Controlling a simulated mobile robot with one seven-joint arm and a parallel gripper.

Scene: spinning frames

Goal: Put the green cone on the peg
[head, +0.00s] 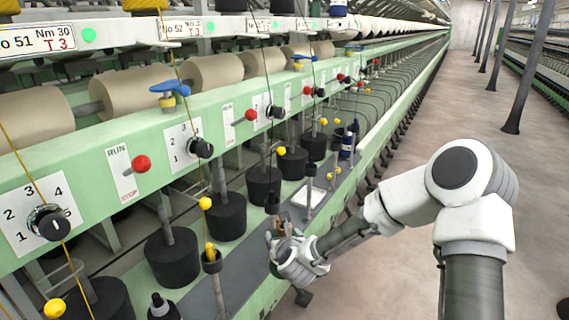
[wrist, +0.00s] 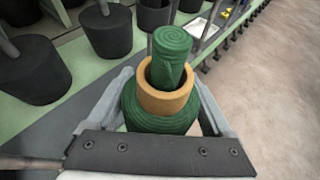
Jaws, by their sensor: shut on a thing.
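The green cone (wrist: 160,115) is between my gripper's fingers in the wrist view (wrist: 162,100). It is wound in green, with a tan ring around its upper part and a green rounded top standing up through the ring. In the head view my gripper (head: 284,240) is low, beside the machine's green front ledge, and the cone is mostly hidden there. Grey posts rise from black round bases along the ledge, such as the peg (head: 166,226) at the left. I cannot tell which peg the task means. Whether a peg stands under the cone is hidden.
Black cylinders (wrist: 35,68) stand close at the left in the wrist view. A white tray (head: 308,196) lies on the ledge beyond my gripper. Red knobs (head: 141,163) and hanging threads line the machine.

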